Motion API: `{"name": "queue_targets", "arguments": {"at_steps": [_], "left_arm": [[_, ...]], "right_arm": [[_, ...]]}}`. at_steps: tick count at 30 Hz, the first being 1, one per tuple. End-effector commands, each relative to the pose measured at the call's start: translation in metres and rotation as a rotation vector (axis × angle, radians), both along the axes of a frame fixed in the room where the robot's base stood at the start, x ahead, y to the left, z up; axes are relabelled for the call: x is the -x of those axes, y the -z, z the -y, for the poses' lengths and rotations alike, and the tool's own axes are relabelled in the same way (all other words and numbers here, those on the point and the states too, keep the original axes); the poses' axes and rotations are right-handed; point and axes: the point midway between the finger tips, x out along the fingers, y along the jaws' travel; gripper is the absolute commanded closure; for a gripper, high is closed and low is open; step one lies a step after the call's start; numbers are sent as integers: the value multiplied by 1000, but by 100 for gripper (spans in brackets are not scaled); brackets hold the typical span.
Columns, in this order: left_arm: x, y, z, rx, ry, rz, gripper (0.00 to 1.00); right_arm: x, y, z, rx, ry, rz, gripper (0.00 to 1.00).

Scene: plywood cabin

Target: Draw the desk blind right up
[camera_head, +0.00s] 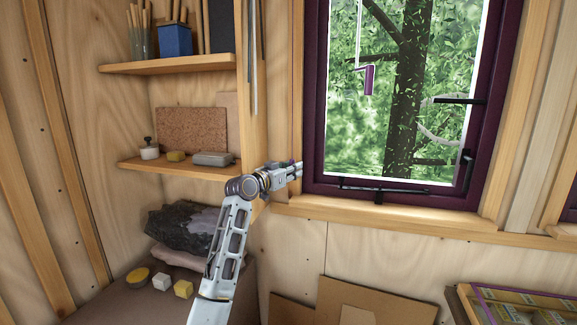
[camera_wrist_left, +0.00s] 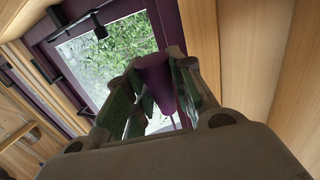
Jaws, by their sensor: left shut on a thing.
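The window (camera_head: 312,100) stands in a dark purple frame, and the part of its pane in view is uncovered. I see no blind cloth; the top of the window is out of view. My left gripper (camera_head: 294,168) is at the lower left corner of the window frame. In the left wrist view its fingers (camera_wrist_left: 158,92) are shut on a purple cylindrical pull (camera_wrist_left: 154,70). Another purple piece (camera_head: 369,80) hangs from a thin white line against the pane. My right gripper is out of view.
Wooden shelves (camera_head: 170,64) with brushes, a blue pot (camera_head: 175,40) and small blocks are to the left of the gripper. The wooden sill (camera_head: 390,217) runs below the window. Boards (camera_head: 365,300) lean under it, and a tray (camera_head: 465,305) is at lower right.

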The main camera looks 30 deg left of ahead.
Motion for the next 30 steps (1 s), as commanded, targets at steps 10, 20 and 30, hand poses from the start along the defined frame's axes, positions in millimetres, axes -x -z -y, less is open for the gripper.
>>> {"name": "queue_targets", "arguments": {"at_steps": [10,20,30], "left_arm": [[0,20,5,-1,-1,-4,100],[-1,23,5,-1,1,-10,100],[0,20,5,-1,0,-4,53]], "right_arm": [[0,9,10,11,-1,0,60],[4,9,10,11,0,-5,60],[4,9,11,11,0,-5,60]]}}
